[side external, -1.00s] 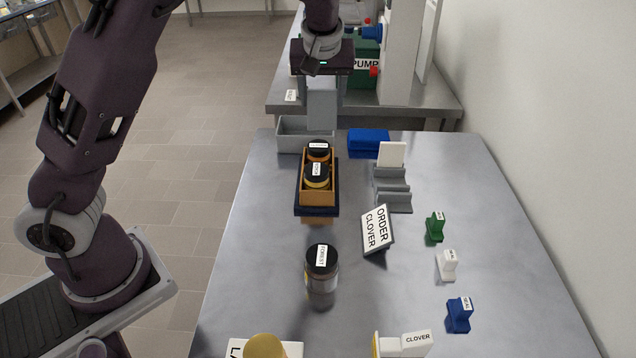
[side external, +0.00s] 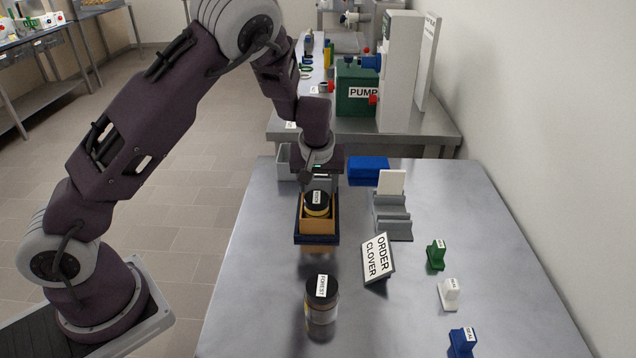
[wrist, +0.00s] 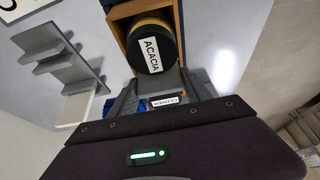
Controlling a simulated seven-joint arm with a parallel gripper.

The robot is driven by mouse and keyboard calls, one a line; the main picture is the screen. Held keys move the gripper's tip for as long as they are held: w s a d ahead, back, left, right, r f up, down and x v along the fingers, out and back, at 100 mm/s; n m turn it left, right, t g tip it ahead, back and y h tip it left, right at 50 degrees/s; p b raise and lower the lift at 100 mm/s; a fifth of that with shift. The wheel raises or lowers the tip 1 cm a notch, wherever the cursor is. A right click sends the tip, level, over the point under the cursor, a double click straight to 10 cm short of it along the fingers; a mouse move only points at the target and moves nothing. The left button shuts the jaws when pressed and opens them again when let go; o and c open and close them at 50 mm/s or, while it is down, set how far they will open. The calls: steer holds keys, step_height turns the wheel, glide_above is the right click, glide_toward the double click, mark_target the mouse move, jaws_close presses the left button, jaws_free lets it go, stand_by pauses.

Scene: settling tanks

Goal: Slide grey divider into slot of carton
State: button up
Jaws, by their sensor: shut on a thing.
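The open orange-brown carton (side external: 318,227) stands on a dark base on the table; its rim shows in the wrist view (wrist: 119,30). A dark-lidded ACACIA jar (side external: 317,205) sits in its near part, also in the wrist view (wrist: 152,50). My gripper (side external: 318,184) is low over the far part of the carton, shut on the grey divider.
A grey stepped rack (side external: 393,222) with a white plate (side external: 392,182) stands right of the carton, near the ORDER CLOVER sign (side external: 377,258). A blue block (side external: 368,170) and grey bin (side external: 283,162) lie behind. A FOREST jar (side external: 322,300) stands in front. Small seals line the right.

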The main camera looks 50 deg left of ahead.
steer(key=o, duration=1.3)
steer(key=shift+f, duration=0.15)
steer(key=v, duration=1.2)
steer(key=s+d+r+m+h, duration=0.1)
steer(key=s+d+r+m, duration=0.1)
steer(key=s, duration=0.7)
steer(key=s+d+r+m+t+h, duration=0.1)
steer(key=s+r+m, duration=0.3)
steer(key=s, duration=0.6)
steer(key=s+d+r+m+t+h, duration=0.1)
steer(key=s+r, duration=0.4)
steer(key=s, duration=0.5)
steer(key=shift+d+m, duration=0.8)
steer(key=shift+m, duration=0.2)
